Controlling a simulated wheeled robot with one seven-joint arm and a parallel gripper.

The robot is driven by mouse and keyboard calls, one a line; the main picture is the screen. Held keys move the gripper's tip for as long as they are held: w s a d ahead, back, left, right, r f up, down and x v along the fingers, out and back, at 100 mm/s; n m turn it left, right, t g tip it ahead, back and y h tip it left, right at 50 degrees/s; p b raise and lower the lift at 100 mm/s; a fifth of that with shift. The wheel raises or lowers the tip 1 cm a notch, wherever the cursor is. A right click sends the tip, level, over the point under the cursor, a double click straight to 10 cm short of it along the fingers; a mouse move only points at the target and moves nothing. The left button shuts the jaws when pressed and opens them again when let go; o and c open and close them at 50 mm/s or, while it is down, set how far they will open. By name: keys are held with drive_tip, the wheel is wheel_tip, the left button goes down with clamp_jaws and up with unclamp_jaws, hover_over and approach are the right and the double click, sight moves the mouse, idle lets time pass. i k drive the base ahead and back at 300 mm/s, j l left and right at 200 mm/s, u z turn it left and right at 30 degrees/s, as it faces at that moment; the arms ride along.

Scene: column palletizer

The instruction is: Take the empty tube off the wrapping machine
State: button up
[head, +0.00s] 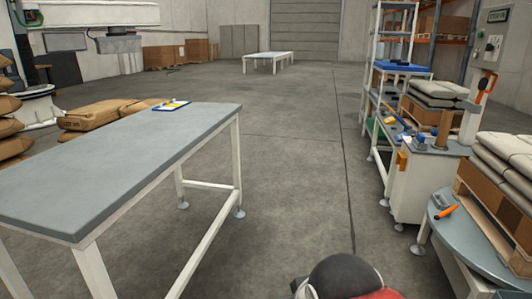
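The wrapping machine stands at the right edge of the head view, with a pale control column (478,108) and a round grey turntable (440,226). A brown cardboard-coloured tube (443,130) stands upright beside the column, above a white cabinet. No film shows on it; its lower end is hard to make out.
A long grey table (130,160) with a clipboard (172,105) fills the left. Open floor (290,180) runs between it and the machine. A shelf rack (388,70) stands behind the cabinet (420,180). An orange-handled tool (446,211) lies on the turntable's edge.

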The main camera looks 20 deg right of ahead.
sight(447, 116)
drive_tip(key=i+l+z, duration=0.35)
drive_tip(key=i, duration=0.25)
drive_tip(key=i+z, duration=0.4)
drive_tip(key=i, duration=0.25)
drive_tip(key=i+j+z, duration=0.2)
drive_tip(key=i+z, duration=0.15)
drive_tip(key=i, duration=0.3)
